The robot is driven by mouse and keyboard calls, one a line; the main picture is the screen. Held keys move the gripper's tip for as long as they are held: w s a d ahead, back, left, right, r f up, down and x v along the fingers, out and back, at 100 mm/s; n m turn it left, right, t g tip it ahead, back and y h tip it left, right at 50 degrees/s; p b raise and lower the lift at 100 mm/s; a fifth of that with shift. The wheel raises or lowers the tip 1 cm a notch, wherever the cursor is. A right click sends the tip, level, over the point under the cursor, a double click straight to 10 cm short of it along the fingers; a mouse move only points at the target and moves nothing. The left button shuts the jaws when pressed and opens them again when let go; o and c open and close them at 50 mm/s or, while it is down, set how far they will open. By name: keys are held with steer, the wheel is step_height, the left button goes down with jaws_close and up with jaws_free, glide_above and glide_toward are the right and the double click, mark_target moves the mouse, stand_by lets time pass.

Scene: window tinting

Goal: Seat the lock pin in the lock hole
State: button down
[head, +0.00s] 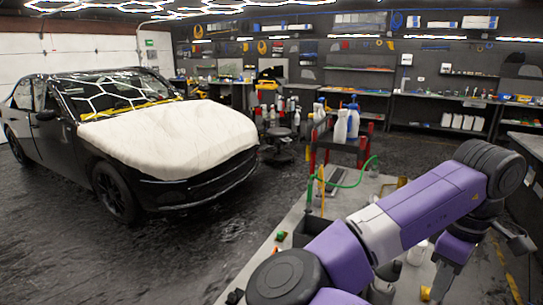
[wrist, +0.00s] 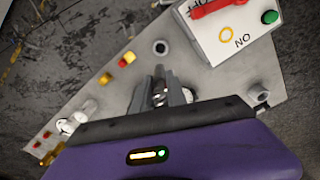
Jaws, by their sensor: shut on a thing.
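My gripper (wrist: 160,96) is shut on a small shiny metal piece, which I take for the lock pin (wrist: 158,98). The fingers hide most of it. Beyond the fingers is a pale grey surface. A white box (wrist: 240,45) with a red handle (wrist: 212,6), a green button (wrist: 270,17) and a yellow ring (wrist: 226,34) stands to the right of the fingers. A round dark-centred fitting (wrist: 160,47) is just past the fingertips. I cannot tell which of these is the lock hole. The pin appears apart from both the ring and the fitting.
Small red and yellow parts (wrist: 127,58) lie left of the fingers. Another round fitting (wrist: 262,95) is at the right edge. In the head view, a cart with bottles (head: 340,128) stands behind the bench, and a black car (head: 120,130) is at the left.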

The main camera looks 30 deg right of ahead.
steer(key=w+a+f+m, duration=0.1)
steer(key=w+a+f, duration=0.2)
steer(key=w, duration=0.3)
steer(key=w+a+f+b, duration=0.1)
steer(key=w+a+f, duration=0.15)
steer(key=w, duration=0.25)
steer(key=w+a+f+m, duration=0.1)
steer(key=w+a+f, duration=0.1)
steer(key=w+a, duration=0.3)
steer(key=w+a+f+n, duration=0.1)
steer(key=a+f, duration=0.2)
steer(key=a, duration=0.3)
steer(key=w+a+f+n+b, duration=0.1)
steer(key=a+f, duration=0.2)
steer(key=a, duration=0.3)
steer(key=w+a+f+n, duration=0.2)
steer(key=a+f, duration=0.2)
steer(key=a, duration=0.1)
steer(key=shift+a, duration=0.4)
steer(key=shift+a+f, duration=0.1)
steer(key=shift+a, duration=0.3)
steer(key=shift+d, duration=0.1)
